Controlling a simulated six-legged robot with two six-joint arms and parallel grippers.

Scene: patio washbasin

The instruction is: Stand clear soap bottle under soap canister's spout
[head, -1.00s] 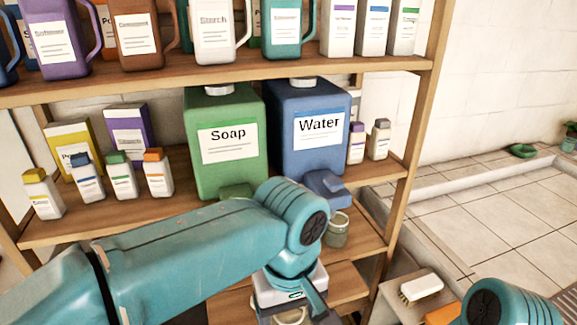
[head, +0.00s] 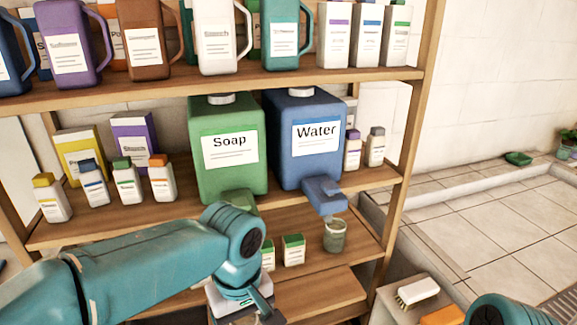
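The green soap canister (head: 228,175) stands on the middle shelf with a "Soap" label. Its green spout (head: 240,197) sticks out at the front, partly hidden by my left arm. A small clear greenish vessel (head: 335,238) stands on the lower shelf below the blue water canister's spout (head: 325,196). I cannot tell whether it is the clear soap bottle. My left gripper (head: 243,310) points down in front of the lower shelf, below the soap spout. Its fingertips are cut off by the bottom edge, so its opening and any content are unclear. My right gripper is out of view.
The blue water canister (head: 305,150) stands right beside the soap canister. Small green-topped containers (head: 293,250) stand on the lower shelf behind my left wrist. Small bottles (head: 125,180) line the middle shelf at left. A brush (head: 417,292) lies on a surface at lower right.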

